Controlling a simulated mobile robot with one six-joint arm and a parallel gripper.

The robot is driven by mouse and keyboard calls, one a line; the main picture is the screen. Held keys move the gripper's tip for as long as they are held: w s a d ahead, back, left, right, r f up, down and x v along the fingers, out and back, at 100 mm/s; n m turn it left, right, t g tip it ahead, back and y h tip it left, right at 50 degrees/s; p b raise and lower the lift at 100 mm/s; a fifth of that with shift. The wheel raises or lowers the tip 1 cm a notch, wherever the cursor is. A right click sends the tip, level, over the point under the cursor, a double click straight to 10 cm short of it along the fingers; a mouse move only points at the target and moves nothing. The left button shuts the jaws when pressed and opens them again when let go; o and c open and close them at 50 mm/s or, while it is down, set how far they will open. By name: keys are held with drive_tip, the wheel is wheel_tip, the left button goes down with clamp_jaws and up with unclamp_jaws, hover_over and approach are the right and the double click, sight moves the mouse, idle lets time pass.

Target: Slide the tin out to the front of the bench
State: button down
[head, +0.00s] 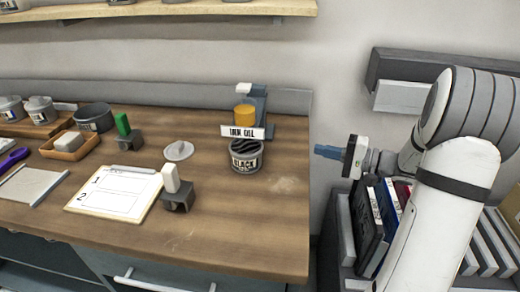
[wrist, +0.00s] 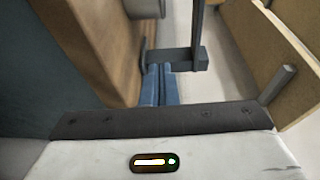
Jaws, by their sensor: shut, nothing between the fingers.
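A tin (head: 246,156) with a label reading "BLACK" and a dark, swirled top stands upright on the wooden bench (head: 225,215), toward its right end. It is in front of the "INK OIL" sign. My gripper (head: 322,151) is off the bench's right edge, to the right of the tin and apart from it. Its blue fingers point left and are closed together, with nothing between them. In the wrist view the blue fingers (wrist: 160,85) also sit together. The tin is not seen in the wrist view.
Behind the tin is a stand (head: 258,100) with an amber container and the "INK OIL" sign (head: 243,132). A round lid (head: 179,151), a stamp (head: 176,188) and a clipboard (head: 115,190) lie left of it. The bench in front of the tin is clear. Books (head: 368,225) stand right.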

drive_tip(key=shift+t, duration=0.4)
drive_tip(key=x, duration=0.6)
drive_tip(key=w+p+x, duration=0.1)
drive_tip(key=x, duration=1.1)
drive_tip(key=shift+w+d+f+p, duration=0.15)
drive_tip(key=shift+w+p, duration=0.15)
drive_tip(key=shift+p, duration=0.05)
drive_tip(key=shift+s+a, duration=0.3)
drive_tip(key=shift+s, duration=0.3)
drive_tip(key=shift+s+a, duration=0.3)
drive_tip(key=shift+s, duration=0.35)
drive_tip(key=shift+s+a+p, duration=0.1)
drive_tip(key=shift+s+p, duration=0.2)
drive_tip(key=shift+s, duration=0.2)
drive_tip(key=shift+f, duration=0.15)
